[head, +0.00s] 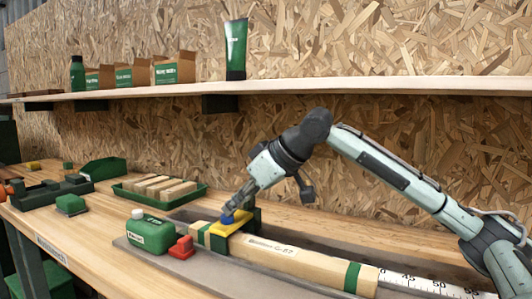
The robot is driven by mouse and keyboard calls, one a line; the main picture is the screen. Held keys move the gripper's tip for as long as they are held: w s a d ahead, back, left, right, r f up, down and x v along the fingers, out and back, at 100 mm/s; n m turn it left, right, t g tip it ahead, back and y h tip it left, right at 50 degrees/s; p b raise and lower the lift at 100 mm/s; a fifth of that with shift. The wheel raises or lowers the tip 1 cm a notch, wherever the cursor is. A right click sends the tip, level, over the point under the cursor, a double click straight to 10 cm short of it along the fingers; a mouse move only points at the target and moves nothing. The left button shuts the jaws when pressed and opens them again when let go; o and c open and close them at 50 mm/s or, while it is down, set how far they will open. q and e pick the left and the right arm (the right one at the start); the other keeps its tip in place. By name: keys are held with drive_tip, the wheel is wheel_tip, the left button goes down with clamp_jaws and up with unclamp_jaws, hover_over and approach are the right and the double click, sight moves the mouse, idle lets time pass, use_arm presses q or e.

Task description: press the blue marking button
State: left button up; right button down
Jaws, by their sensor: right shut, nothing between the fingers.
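The blue marking button (227,219) sits on a yellow block (238,226) over the left part of a long wooden beam (300,264). My right gripper (231,209) points down and left with its fingers shut and empty. Its fingertips are right at the top of the blue button and partly cover it. I cannot tell whether they touch it or press it down. My left gripper is not in view.
A green canister (147,236) and a red block (181,248) stand just left of the button. A green tray with wood pieces (160,188) lies behind. A ruler (425,284) runs along the right. A shelf (330,86) spans above the bench.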

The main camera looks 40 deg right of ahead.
drive_tip(key=w+r+v, duration=0.1)
drive_tip(key=v, duration=1.1)
drive_tip(key=shift+a+r+b, duration=0.2)
drive_tip(key=shift+r+b, duration=0.1)
drive_tip(key=shift+f, duration=0.1)
